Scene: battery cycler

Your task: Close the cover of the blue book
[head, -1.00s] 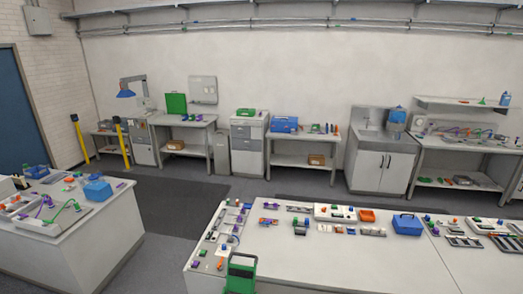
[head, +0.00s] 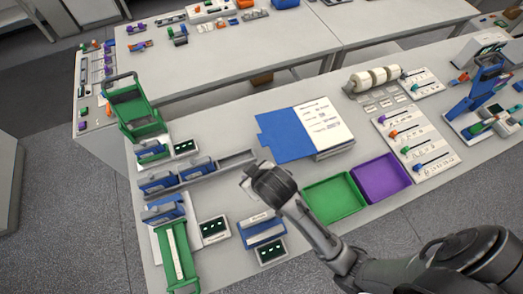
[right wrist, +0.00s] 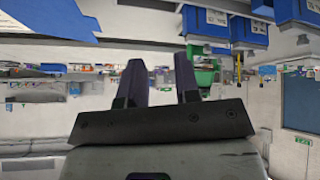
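The blue book lies open on the near bench. Its blue cover (head: 284,135) is spread out to the left, and its white printed pages (head: 323,122) face up on the right. My right gripper (head: 246,181) is in front of the book, below and left of the cover, and apart from it. In the right wrist view its two fingers (right wrist: 160,85) stand apart with nothing between them. A blue flat shape at the upper left of that view looks like the cover (right wrist: 45,22). My left gripper is not in view.
A green tray (head: 334,214) and a purple tray (head: 381,195) sit right of my gripper. Blue modules on a grey rail (head: 235,160) and a green frame (head: 180,255) stand to the left. A roller unit (head: 375,78) is behind right of the book.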

